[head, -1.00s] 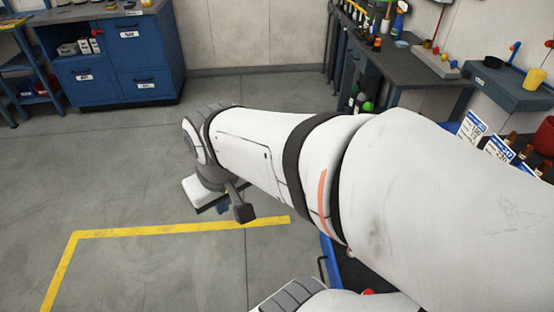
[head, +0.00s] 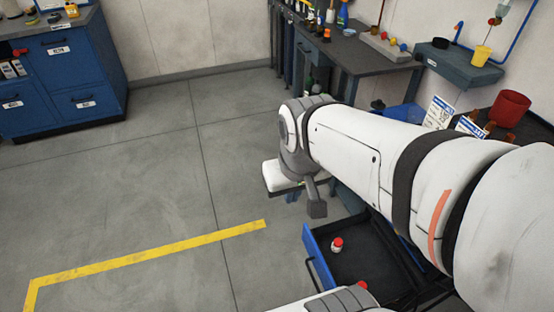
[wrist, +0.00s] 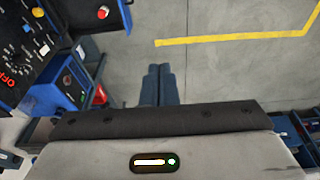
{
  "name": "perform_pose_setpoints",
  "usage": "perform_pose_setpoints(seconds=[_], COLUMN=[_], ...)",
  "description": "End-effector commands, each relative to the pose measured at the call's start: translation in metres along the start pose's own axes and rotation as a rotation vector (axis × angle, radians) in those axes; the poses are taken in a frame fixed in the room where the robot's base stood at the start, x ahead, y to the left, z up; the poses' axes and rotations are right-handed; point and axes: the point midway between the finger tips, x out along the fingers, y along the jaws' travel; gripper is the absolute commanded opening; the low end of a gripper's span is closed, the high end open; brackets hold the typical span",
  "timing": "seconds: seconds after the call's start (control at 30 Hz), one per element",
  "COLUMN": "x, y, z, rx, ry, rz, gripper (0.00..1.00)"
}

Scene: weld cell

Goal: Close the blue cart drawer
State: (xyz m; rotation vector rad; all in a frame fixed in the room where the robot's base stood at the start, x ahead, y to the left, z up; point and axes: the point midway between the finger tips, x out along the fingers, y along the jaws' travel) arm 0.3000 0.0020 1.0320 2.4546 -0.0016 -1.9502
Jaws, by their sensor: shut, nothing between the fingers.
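The blue cart drawer (head: 322,274) stands pulled open in the lower right of the head view. Its black inside shows a small red-capped white container (head: 337,244) and another red cap lower down. A handle runs along its outer left face. My arm covers the drawer's right side and most of the cart. In the wrist view, my gripper (wrist: 157,72) points at the bare floor, its two fingers together with nothing between them. In the head view, my white wrist is above and left of the drawer, apart from it, and the fingertips are mostly hidden.
Blue cabinets (head: 62,75) stand at the upper left. A dark workbench (head: 350,55) with bottles is at the back. A red cup (head: 510,107) and labelled cards are at the right. Open floor (head: 140,190) with a yellow line (head: 150,252) lies left of the drawer.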

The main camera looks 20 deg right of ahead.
Motion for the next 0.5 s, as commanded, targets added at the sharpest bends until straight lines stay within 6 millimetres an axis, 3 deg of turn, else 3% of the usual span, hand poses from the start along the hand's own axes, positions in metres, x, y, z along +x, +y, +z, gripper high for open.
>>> perform_pose_setpoints(seconds=[0.27,0.37,0.5], x=[0.009,0.032,0.088], y=[0.000,0.001,0.005], z=[0.001,0.002,0.006], rx=[-0.014,-0.058,-0.182], ry=[-0.021,-0.084,-0.247], rz=[0.007,0.032,0.103], gripper=[0.00,0.00,0.00])
